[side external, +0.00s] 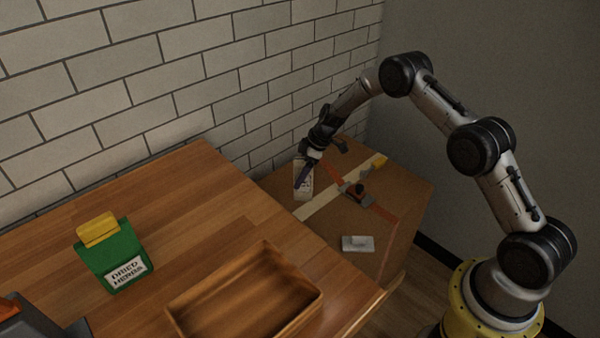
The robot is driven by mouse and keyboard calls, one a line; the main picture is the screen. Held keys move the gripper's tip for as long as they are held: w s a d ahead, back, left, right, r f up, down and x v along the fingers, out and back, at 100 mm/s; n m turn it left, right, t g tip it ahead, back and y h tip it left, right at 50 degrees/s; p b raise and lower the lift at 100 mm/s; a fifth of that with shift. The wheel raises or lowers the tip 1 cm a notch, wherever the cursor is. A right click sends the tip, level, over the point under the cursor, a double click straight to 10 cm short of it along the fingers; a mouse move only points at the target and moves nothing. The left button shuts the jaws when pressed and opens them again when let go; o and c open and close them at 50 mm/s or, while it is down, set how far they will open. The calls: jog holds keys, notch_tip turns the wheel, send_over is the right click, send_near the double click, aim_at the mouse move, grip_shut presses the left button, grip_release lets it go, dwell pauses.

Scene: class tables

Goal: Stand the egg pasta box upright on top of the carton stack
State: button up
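The carton stack (335,219) is brown cardboard with crossing strips of pale and red tape, standing against the brick wall beyond the wooden table. My gripper (309,158) is above its back left part, pointing down. Right below it is a pale box with a small dark label (307,184), perhaps the egg pasta box; its name cannot be read. A dark purple strip runs along its left part, close to my fingers. The view is too small to tell whether my fingers are closed on this box, or whether it rests on the carton.
The table's back middle is clear.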

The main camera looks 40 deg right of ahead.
jog(key=shift+r, duration=0.15)
jog(key=v, duration=1.2)
jog(key=shift+r, duration=0.15)
jog(key=s+a+r+m+h, duration=0.1)
jog(key=s+a+r+m, duration=0.15)
jog(key=s+r, duration=0.65)
jog(key=s+a+r+m, duration=0.1)
jog(key=s+a+r, duration=0.3)
jog(key=s+r, duration=0.5)
jog(key=s+a+r+m+t+h, duration=0.1)
jog(key=s+m, duration=0.1)
jog(key=s, duration=0.8)
jog(key=s+a+r+m+t+h, duration=0.1)
jog(key=s+r+m, duration=0.1)
jog(key=s, duration=0.9)
jog(key=shift+s+m, duration=0.3)
jog(key=shift+m, duration=0.45)
